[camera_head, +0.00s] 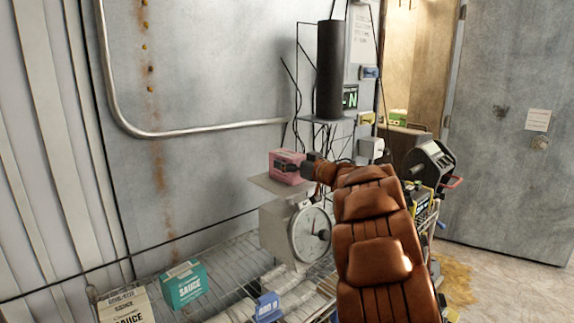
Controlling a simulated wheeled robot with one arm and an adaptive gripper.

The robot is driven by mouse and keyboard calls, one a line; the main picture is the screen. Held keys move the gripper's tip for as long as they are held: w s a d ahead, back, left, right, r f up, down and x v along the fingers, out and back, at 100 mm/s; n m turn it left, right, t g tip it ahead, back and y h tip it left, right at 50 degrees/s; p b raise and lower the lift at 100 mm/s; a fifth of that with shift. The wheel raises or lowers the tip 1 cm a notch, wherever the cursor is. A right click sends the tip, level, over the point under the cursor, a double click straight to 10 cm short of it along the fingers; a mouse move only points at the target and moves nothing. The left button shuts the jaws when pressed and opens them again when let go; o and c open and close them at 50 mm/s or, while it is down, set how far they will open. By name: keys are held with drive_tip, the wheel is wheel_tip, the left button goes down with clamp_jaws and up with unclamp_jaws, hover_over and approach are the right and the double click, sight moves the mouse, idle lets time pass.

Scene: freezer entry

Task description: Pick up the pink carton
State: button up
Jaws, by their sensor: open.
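The pink carton (283,160) sits on the flat pan of a weighing scale (283,232), which has a round dial on its front. My brown padded arm reaches in from the lower right. My gripper (297,168) is at the carton's right side, with dark finger parts in front of the carton's face. The gripper is open. Whether a finger touches the carton, and where the far finger is, I cannot tell.
A wire rack (225,275) holds the scale, a teal sauce box (183,286), a cream sauce box (125,306) and a blue tag (267,307). A tall dark cylinder (329,70) stands behind the carton. A grey metal wall (200,80) closes off the left.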

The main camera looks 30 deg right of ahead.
sight(290, 154)
drive_tip(key=c, duration=1.5)
drive_tip(key=shift+r, duration=1.7)
drive_tip(key=s+a+b, duration=0.1)
drive_tip(key=s+a, duration=0.1)
drive_tip(key=s, duration=0.2)
drive_tip(key=s+a+r+b, duration=0.1)
drive_tip(key=s+a, duration=0.1)
drive_tip(key=s, duration=0.3)
drive_tip(key=s+a+b, duration=0.1)
drive_tip(key=s+a, duration=0.2)
drive_tip(key=s, duration=0.2)
drive_tip(key=shift+s+r+b, duration=0.2)
drive_tip(key=shift+r+b, duration=0.1)
drive_tip(key=shift+b, duration=0.05)
